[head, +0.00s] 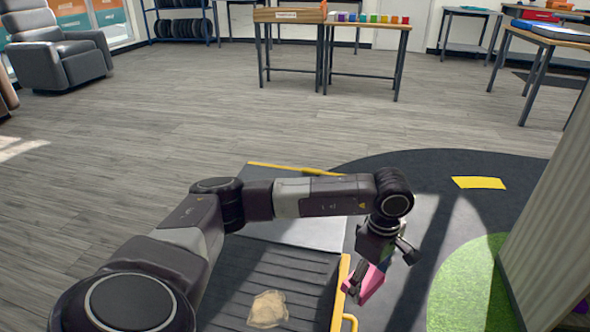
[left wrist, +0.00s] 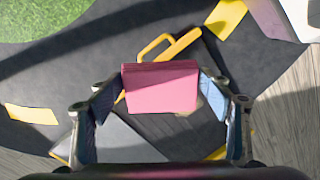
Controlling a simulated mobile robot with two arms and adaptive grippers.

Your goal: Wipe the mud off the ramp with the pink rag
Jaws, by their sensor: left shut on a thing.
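The pink rag (head: 371,285) is held between the fingers of my left gripper (head: 381,268). In the left wrist view the rag (left wrist: 160,87) looks like a folded block pinched between both finger pads. The ramp (head: 300,265) has a dark ridged surface and lies low in front, partly hidden behind my left arm. A tan mud patch (head: 267,310) sits on the ridged surface near the bottom of the head view. The gripper and rag are to the right of the mud, just past the ramp's yellow edge rail, apart from the mud. My right gripper is not in view.
A yellow rail (head: 342,290) runs along the ramp's right edge. A dark mat with a yellow mark (head: 478,182) and a green patch (head: 470,285) lies to the right, near a pale ribbed column (head: 550,215). Tables stand far back; the wooden floor between is clear.

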